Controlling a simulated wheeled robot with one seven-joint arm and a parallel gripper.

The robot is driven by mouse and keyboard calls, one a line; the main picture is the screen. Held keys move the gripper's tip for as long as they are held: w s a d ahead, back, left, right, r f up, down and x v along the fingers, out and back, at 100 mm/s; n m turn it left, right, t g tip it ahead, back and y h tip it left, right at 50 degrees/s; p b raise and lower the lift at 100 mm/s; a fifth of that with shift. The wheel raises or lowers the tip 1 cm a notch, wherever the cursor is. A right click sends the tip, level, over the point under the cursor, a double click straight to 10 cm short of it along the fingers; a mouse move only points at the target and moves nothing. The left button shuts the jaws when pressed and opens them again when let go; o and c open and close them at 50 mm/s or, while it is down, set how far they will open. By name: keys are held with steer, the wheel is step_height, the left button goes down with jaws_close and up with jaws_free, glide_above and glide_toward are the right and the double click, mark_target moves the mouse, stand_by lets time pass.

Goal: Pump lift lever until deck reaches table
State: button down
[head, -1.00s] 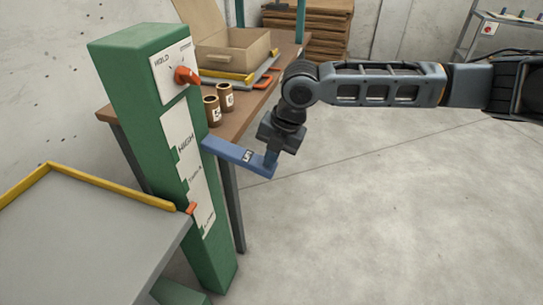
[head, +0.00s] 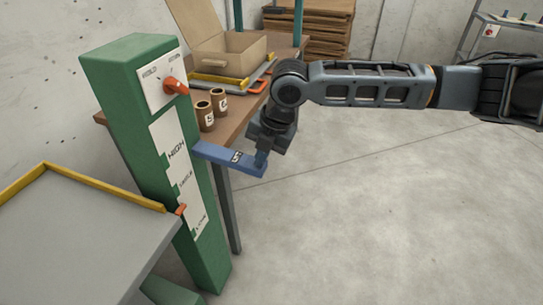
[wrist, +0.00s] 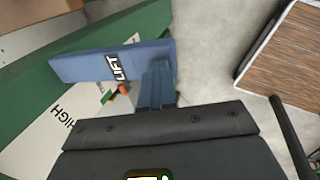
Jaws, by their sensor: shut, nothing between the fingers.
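The blue lift lever (head: 222,154), marked LIFT, sticks out to the right from the green column (head: 133,125). It also shows in the wrist view (wrist: 90,64). My gripper (head: 262,160) is shut, with nothing between its fingers, at the lever's outer end. In the wrist view its fingers (wrist: 157,86) overlap the lever's end; I cannot tell whether they touch it. The grey deck (head: 75,235), with a yellow rim, is at the left. The orange pointer (head: 181,209) sits below the table mark on the white scale (head: 176,165), near its low end.
An orange knob (head: 176,87) is on the column's upper panel. The wooden table (head: 235,122) behind carries two brown cores (head: 212,105), an open cardboard box (head: 225,55) and a yellow-edged tray. Open floor (head: 380,220) lies to the right.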

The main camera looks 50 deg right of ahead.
steer(key=v, duration=1.1)
steer(key=shift+w, duration=0.2)
steer(key=shift+r, duration=0.1)
stand_by(1.8)
